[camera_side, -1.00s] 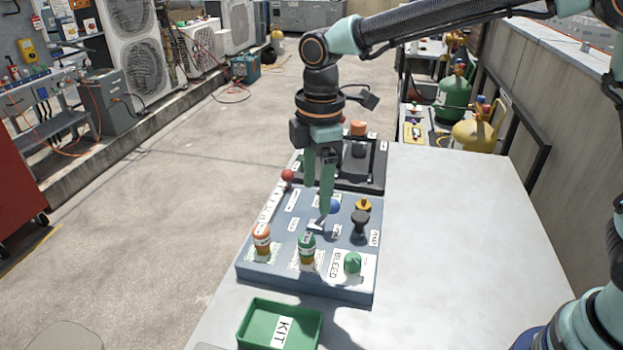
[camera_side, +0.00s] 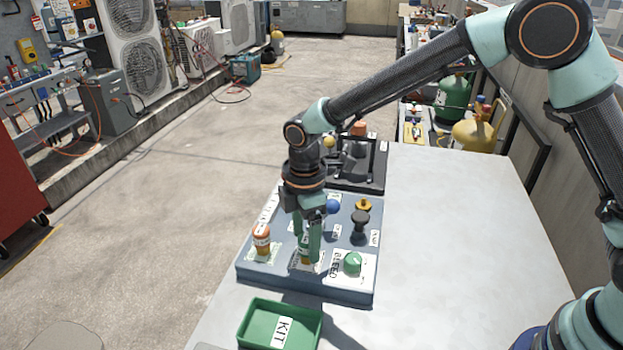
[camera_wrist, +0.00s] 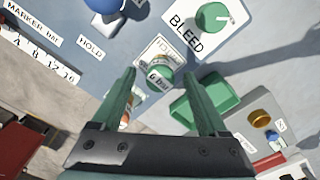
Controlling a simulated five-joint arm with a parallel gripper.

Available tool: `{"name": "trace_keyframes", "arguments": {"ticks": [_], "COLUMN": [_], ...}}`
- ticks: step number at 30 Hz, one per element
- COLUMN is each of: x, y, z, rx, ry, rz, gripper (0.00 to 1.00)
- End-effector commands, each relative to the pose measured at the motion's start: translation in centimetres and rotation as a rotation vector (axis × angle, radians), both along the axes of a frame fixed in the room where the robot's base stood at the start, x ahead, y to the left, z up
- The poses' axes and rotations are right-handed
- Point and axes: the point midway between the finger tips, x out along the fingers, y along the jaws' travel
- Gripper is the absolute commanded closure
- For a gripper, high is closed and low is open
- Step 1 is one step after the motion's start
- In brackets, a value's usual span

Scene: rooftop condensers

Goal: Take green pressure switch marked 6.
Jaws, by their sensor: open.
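The green pressure switch (camera_wrist: 160,77), its label reading "6 bar", stands on the blue-grey panel (camera_side: 325,284). In the wrist view it sits between the two fingers of my gripper (camera_wrist: 160,74), which is open around it with a gap on each side. In the side view my gripper (camera_side: 308,253) points down over the same switch and hides most of it. An orange-topped switch (camera_side: 261,236) stands to its left on the panel; in the wrist view it is partly hidden behind the left finger.
A green BLEED knob (camera_side: 352,262) is close on the right. A black knob (camera_side: 360,222) and a blue ball knob (camera_side: 333,207) stand farther back. A green KIT tray (camera_side: 244,325) lies in front of the panel. The table's right side (camera_side: 450,250) is clear.

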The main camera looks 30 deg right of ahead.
Motion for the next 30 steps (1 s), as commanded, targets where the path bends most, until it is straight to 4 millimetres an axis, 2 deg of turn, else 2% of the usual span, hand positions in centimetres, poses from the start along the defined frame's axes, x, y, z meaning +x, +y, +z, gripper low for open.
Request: {"name": "trace_keyframes", "arguments": {"ticks": [4, 12, 13, 17, 18, 19, 30], "x": [0.0, 0.0, 0.0, 0.0, 0.0, 0.0, 0.1], "y": [0.0, 0.0, 0.0, 0.0, 0.0, 0.0, 0.0], "z": [-1.7, -2.0, -2.0, -2.0, -2.0, -2.0, -1.7], "rx": [-0.001, 0.000, 0.000, 0.000, 0.000, 0.000, 0.001], "ry": [0.001, -0.001, -0.001, -0.001, 0.000, -0.001, -0.002], "rz": [0.000, -0.001, -0.001, -0.001, -0.001, -0.001, -0.001], "gripper": [0.23, 0.23, 0.27, 0.77, 0.92, 1.00, 1.00]}}
